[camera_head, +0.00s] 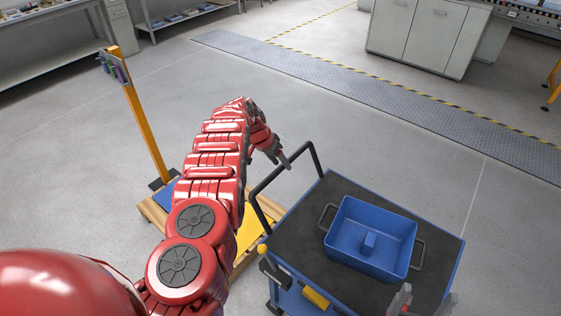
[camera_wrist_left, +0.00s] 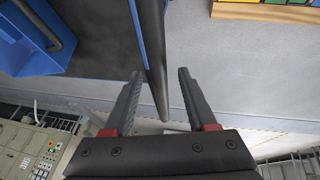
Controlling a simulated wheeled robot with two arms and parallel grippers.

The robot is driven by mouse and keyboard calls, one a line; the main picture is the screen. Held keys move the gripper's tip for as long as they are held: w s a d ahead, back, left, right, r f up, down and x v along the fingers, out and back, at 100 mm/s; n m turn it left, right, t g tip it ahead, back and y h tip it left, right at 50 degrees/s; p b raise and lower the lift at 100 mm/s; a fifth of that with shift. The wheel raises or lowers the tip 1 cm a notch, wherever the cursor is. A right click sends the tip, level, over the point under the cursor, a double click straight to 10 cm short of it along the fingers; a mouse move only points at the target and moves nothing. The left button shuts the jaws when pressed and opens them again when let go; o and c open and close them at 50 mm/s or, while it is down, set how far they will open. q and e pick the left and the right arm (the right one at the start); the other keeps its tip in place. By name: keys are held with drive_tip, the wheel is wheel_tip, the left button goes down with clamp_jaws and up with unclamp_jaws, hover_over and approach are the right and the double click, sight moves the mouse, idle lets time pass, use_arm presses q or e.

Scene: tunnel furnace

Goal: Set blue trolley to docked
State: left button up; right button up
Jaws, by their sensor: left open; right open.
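The blue trolley (camera_head: 455,240) with a dark mat top stands at the lower right in the head view. Its black bent handle (camera_head: 316,160) rises on its left side. My left gripper (camera_head: 285,160) is open beside the handle's upper part. In the left wrist view, the dark handle bar (camera_wrist_left: 153,45) runs between the open fingers of my left gripper (camera_wrist_left: 160,71); I cannot tell whether they touch it. My right gripper (camera_head: 424,300) is open at the bottom edge, near the trolley's front, partly cut off.
A blue bin (camera_head: 345,245) with black handles sits on the trolley. Left of the trolley is a low wooden platform (camera_head: 152,212) with yellow and blue panels, partly hidden by my arm. An orange post (camera_head: 145,125) stands there. Free floor lies behind, up to a grey strip (camera_head: 370,98).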

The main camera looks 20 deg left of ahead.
use_arm(q)
drive_tip(key=shift+d+f, duration=0.1)
clamp_jaws()
idle(0.4)
idle(1.1)
